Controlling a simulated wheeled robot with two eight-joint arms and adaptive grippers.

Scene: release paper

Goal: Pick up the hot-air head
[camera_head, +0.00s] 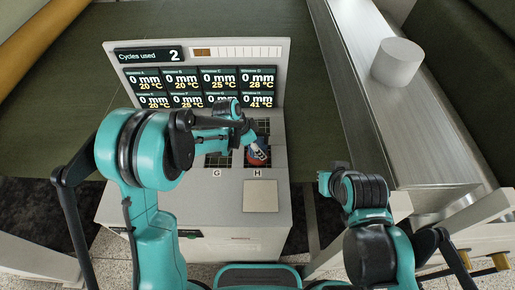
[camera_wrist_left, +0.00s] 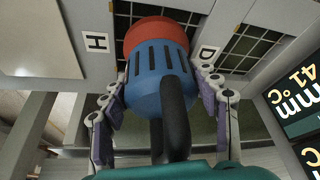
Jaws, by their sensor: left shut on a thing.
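The hot-air head (camera_wrist_left: 158,80) is a blue slotted cylinder with a red-orange end and a black handle, large in the left wrist view. It also shows small in the head view (camera_head: 257,155), partly hidden by my gripper, over the window marked H. My left gripper (camera_wrist_left: 165,100) is shut on it, with one finger on each side of the blue body. In the head view my left gripper (camera_head: 258,148) reaches down over window H from the left arm. My right arm stands at the lower right of the head view; its fingers cannot be made out.
The white station (camera_head: 195,215) has grid windows, labels G and H, and a plain pale pad (camera_head: 263,196) in front of H. A display panel (camera_head: 200,75) stands behind it and reads "Cycles used 2". A white cylinder (camera_head: 397,62) stands on the metal ledge (camera_head: 365,100) at right.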

